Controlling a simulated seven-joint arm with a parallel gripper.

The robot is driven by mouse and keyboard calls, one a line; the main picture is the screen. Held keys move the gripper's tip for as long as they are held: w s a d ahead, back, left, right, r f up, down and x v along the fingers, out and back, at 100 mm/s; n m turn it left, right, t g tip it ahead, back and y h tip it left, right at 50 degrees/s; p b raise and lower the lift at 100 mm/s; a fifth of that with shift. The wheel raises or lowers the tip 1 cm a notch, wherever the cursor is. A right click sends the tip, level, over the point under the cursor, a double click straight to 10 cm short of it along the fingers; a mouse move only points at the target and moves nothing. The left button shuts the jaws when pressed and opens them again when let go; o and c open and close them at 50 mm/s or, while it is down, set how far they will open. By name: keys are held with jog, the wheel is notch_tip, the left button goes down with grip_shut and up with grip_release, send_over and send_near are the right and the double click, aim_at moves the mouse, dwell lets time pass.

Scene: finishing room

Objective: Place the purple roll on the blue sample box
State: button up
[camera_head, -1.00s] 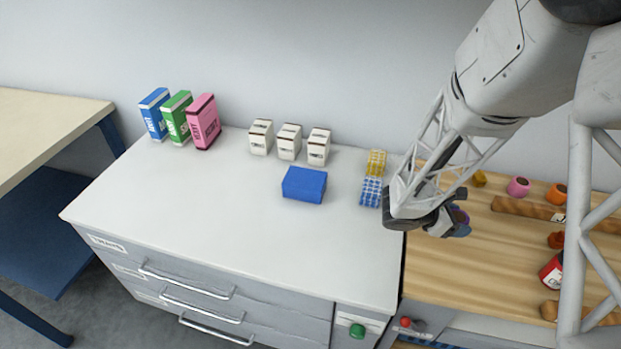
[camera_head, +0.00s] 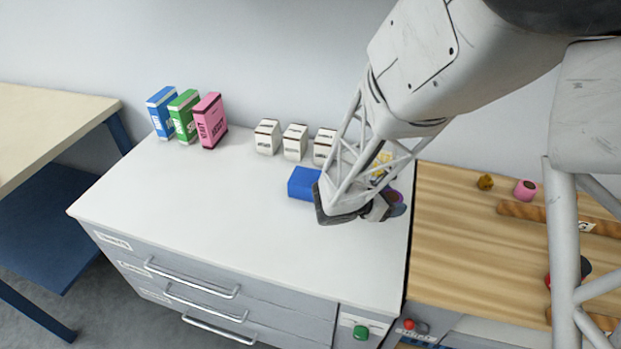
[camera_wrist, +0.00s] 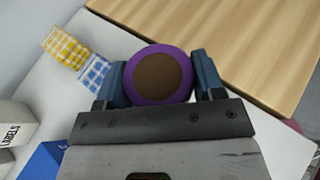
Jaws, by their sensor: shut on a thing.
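The purple roll (camera_wrist: 187,77), with a brown end face, is held between the two fingers of my gripper (camera_wrist: 160,80) in the wrist view. In the head view the roll (camera_head: 396,197) shows as a small purple patch beside my gripper (camera_head: 385,206), over the right part of the white cabinet top. The blue sample box (camera_head: 304,183) lies on the cabinet top left of my gripper, its right part hidden by my arm. A corner of the box (camera_wrist: 42,163) shows at the lower left in the wrist view. The roll is apart from the box.
Three white label boxes (camera_head: 295,142) stand behind the blue box. Blue, green and pink boxes (camera_head: 210,120) stand at the back left. Yellow and blue checked pieces (camera_wrist: 64,46) lie close to the roll. A wooden bench (camera_head: 460,240) adjoins on the right. The cabinet's front left is clear.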

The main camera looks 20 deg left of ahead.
jog(key=s+a+r+n+t+y, duration=0.1)
jog(key=s+a, duration=0.1)
jog(key=a, duration=0.5)
jog(key=s+a+r+n+t+y, duration=0.1)
jog(key=s+a+n, duration=0.1)
jog(key=a, duration=0.6)
jog(key=shift+s+a+r+t+y, duration=0.3)
jog(key=shift+s+r+y, duration=0.1)
jog(key=shift+s, duration=0.4)
send_over(311, 178)
jog(key=shift+a+f, duration=0.1)
jog(key=shift+f, duration=0.65)
jog(key=shift+f, duration=0.1)
jog(key=shift+f, duration=1.65)
jog(key=shift+f, duration=0.15)
jog(key=o, duration=1)
jog(key=shift+c, duration=0.2)
